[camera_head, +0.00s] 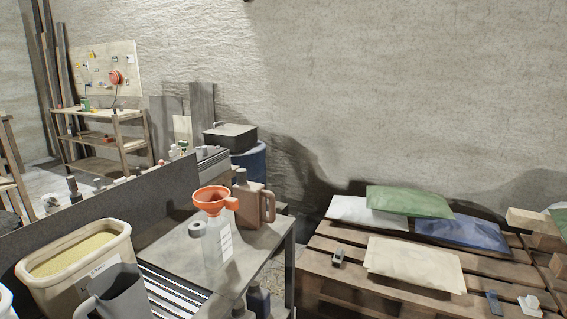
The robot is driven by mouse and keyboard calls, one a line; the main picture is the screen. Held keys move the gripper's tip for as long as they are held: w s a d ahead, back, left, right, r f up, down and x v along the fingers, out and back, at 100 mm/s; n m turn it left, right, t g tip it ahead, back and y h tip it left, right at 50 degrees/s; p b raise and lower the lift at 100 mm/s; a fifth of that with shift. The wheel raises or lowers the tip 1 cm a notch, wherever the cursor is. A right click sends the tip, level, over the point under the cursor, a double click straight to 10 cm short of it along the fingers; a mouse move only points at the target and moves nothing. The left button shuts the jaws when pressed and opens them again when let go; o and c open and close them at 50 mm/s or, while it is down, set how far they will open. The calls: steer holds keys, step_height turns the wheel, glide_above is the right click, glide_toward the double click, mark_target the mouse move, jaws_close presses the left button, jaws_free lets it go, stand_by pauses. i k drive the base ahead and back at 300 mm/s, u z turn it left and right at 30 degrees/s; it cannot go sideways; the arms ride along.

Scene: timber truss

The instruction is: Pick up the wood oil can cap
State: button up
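A brown can (250,204) with a side handle stands upright on the grey metal table (175,248). A grey cap (240,175) appears to sit on its neck; I cannot read any label that marks it as the wood oil can. An orange funnel (214,200) sits in a clear bottle with white marks (218,243), in front of the brown can and hiding part of it. A small grey round piece (197,228) lies left of the bottle; I cannot tell what it is. My gripper is not in view.
A cream bin of yellowish grains (75,257) and a grey jug (115,292) are at the front left. A dark upright panel (110,205) runs behind them. A wooden pallet (375,292) with several bags is at the right. Dark bottles (258,298) stand below the table.

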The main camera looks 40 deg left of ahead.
mark_target(240, 172)
steer(key=u, duration=0.1)
steer(key=i, duration=1.7)
steer(key=u, duration=1.15)
steer(key=i, duration=0.95)
steer(key=u, duration=1.3)
steer(key=i, duration=0.4)
steer(key=u, duration=0.3)
